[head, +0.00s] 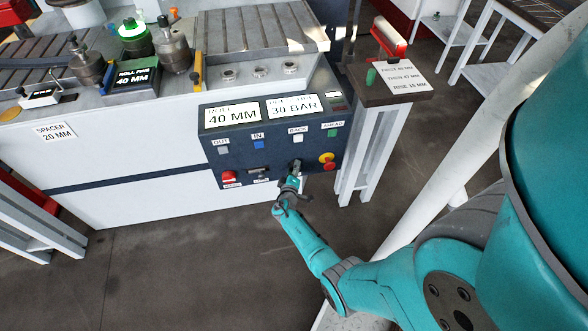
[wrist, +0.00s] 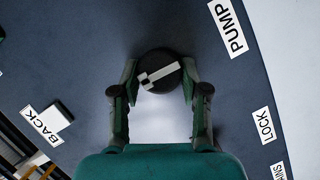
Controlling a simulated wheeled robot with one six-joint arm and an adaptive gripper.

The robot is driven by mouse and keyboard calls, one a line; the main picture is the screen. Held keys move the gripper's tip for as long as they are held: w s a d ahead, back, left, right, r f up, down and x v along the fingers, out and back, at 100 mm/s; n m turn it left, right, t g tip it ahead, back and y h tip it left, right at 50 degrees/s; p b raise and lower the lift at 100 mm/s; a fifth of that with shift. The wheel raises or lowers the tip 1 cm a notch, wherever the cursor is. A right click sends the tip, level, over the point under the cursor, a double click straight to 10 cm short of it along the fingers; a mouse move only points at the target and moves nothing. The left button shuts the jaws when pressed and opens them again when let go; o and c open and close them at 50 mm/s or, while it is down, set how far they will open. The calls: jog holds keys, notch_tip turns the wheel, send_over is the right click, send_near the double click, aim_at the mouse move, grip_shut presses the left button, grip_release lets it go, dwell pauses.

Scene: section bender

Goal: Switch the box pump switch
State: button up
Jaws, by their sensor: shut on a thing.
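The pump switch (wrist: 160,72) is a round black knob with a white bar across its top, on the dark blue face of the control box. A PUMP label (wrist: 228,28) is at the upper right of it in the wrist view. My gripper (wrist: 160,80) has one finger on each side of the knob and is shut on it. The white bar lies tilted, its right end higher in the wrist view. In the head view my gripper (head: 292,182) reaches the lower right of the control box (head: 225,158) and largely hides the knob.
The box carries a roll display (head: 232,115), a pressure display (head: 294,106), a red button (head: 229,176) and a red-and-yellow emergency stop (head: 327,160) close to my gripper's right. A white BACK button (wrist: 58,117) shows at the wrist view's left. A small stand (head: 385,90) is at the right.

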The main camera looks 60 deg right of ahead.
jog(key=shift+f+n, duration=0.1)
jog(key=shift+n, duration=0.2)
dwell(0.4)
jog(key=o, duration=1.1)
jog(key=shift+o, duration=0.2)
jog(key=shift+a, duration=0.15)
jog(key=v, duration=1.1)
jog(key=shift+a, duration=0.4)
jog(key=shift+s, duration=0.15)
